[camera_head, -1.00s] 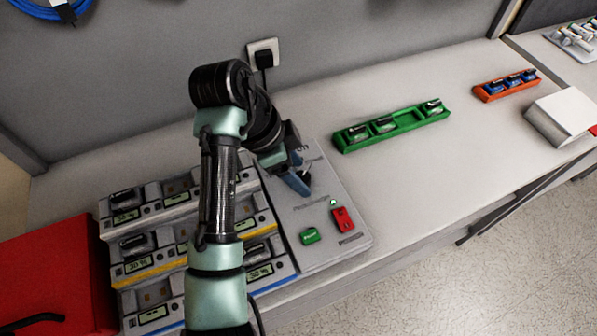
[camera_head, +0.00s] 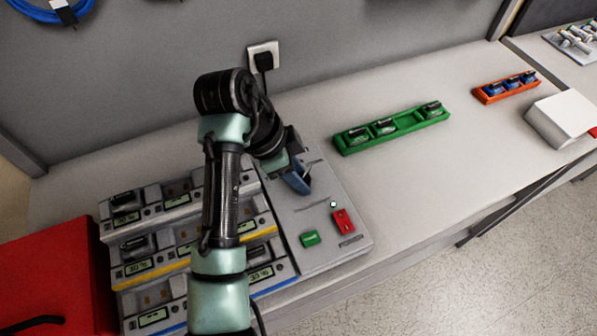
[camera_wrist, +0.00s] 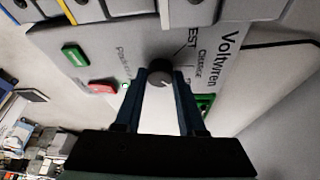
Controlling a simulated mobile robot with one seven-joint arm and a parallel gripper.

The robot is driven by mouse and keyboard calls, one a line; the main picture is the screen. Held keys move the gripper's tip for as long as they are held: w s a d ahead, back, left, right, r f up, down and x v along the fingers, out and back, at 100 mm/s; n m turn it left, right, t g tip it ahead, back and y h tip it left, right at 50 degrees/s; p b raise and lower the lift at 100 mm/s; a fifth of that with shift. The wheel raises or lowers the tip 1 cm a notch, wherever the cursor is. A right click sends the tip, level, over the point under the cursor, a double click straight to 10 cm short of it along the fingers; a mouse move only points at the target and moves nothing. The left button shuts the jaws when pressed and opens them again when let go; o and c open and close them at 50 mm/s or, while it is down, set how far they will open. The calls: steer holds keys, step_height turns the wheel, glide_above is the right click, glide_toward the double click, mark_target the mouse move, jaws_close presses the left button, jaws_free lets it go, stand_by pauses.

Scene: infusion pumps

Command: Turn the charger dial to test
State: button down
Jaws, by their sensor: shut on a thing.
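The charger (camera_head: 345,251) has a grey panel at its right side, with several bays on its left. In the wrist view, the round dark dial (camera_wrist: 160,74) sits between the two blue fingers of my gripper (camera_wrist: 164,80), which is shut on it. The panel lettering "EST", probably part of TEST, and "CHARGE" (camera_wrist: 203,62) shows beside the dial. I cannot tell for sure which label the dial's pointer faces. In the head view my gripper (camera_head: 300,182) is low over the panel and hides the dial.
A green button (camera_head: 310,239) and a red switch (camera_head: 343,221) sit on the panel near its front edge. A green tray (camera_head: 408,126) stands to the right, an orange tray (camera_head: 493,94) beyond it. A red box (camera_head: 50,275) stands left of the charger.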

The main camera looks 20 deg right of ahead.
steer(key=shift+r, duration=0.1)
steer(key=n+p, duration=0.1)
steer(key=n+t+p, duration=0.1)
steer(key=n+p, duration=0.1)
steer(key=shift+s+r+n+t+p, duration=0.15)
steer(key=shift+s+n+t+p, duration=0.05)
steer(key=shift+n+t+p, duration=0.1)
steer(key=n+t+p, duration=0.1)
steer(key=n+p, duration=0.1)
steer(key=n+y+p, duration=0.1)
steer(key=n+p, duration=0.2)
steer(key=shift+s+d+n+t, duration=0.15)
steer(key=shift+n+t, duration=0.15)
steer(key=shift+t, duration=0.1)
steer(key=n+t+y+p, duration=0.1)
steer(key=n+p, duration=0.3)
steer(key=shift+d, duration=0.1)
steer(key=shift+d+n+t+y+p, duration=0.1)
steer(key=shift+n+t+y+p, duration=0.15)
steer(key=shift+n+y+p, duration=0.65)
steer(key=shift+n+t+p, duration=0.25)
steer(key=shift+n+p, duration=0.25)
steer(key=shift+n, duration=0.9)
steer(key=shift+f, duration=0.2)
steer(key=c, duration=0.5)
jaws_free()
